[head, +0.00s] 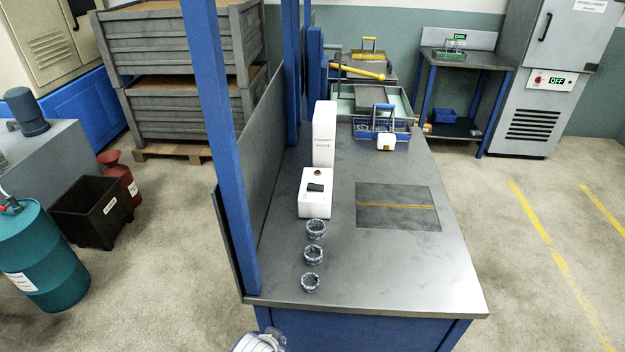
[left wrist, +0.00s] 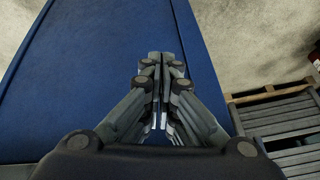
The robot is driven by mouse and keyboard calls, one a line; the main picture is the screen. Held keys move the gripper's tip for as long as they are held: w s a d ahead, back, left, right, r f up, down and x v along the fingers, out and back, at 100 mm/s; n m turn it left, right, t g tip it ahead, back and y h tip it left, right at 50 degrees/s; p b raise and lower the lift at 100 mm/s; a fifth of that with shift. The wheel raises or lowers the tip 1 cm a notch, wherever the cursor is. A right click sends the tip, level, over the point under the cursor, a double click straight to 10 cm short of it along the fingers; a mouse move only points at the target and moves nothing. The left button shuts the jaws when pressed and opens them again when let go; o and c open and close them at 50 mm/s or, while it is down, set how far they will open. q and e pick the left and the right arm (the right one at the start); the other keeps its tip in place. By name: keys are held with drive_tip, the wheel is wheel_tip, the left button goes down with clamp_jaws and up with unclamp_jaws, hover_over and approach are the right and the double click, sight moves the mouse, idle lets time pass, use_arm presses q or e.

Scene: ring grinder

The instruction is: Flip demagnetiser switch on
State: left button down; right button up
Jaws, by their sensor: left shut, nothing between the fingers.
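A white box (head: 314,199) stands on the grey bench top, left of centre in the head view. It has a dark rectangular piece, possibly the switch (head: 316,187), and a small reddish-brown knob (head: 318,172) on top. Whether the switch is on or off cannot be told. A dark plate with a yellow line (head: 398,207) lies flat to its right. My left gripper (left wrist: 160,65) is shut and empty in the left wrist view, in front of a blue panel. The white box does not show there. My right gripper is in neither view.
Several dark metal rings (head: 315,230) stand in front of the white box. A tall white unit (head: 324,134) is behind it. Blue posts (head: 222,150) line the bench's left side. A blue tray (head: 398,131) is farther back. The bench's front right is clear.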

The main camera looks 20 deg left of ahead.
use_arm(q)
drive_tip(key=w+r, duration=0.1)
drive_tip(key=r, duration=0.3)
drive_tip(key=w+a+r+n+t, duration=0.1)
drive_tip(key=w+r, duration=0.1)
drive_tip(key=r, duration=0.2)
drive_tip(key=w+a+r+t+y, duration=0.1)
drive_tip(key=r, duration=0.2)
drive_tip(key=shift+w+r, duration=0.4)
drive_tip(key=w+r+t, duration=0.1)
drive_tip(key=w+r, duration=0.1)
drive_tip(key=w, duration=0.2)
drive_tip(key=w+r+n+t+y, duration=0.1)
drive_tip(key=w+r, duration=0.1)
drive_tip(key=w, duration=0.3)
drive_tip(key=w+a+r+t, duration=0.1)
drive_tip(key=w+r, duration=0.1)
drive_tip(key=w, duration=0.3)
drive_tip(key=shift+w+a+n+y, duration=0.1)
drive_tip(key=shift+n+y, duration=0.2)
drive_tip(key=w+d+r+t, duration=0.1)
drive_tip(key=w+r+t, duration=0.2)
drive_tip(key=w+r, duration=0.6)
drive_tip(key=shift+w+d+t+y, duration=0.3)
drive_tip(key=shift+w+t+y, duration=0.1)
drive_tip(key=shift+w, duration=0.7)
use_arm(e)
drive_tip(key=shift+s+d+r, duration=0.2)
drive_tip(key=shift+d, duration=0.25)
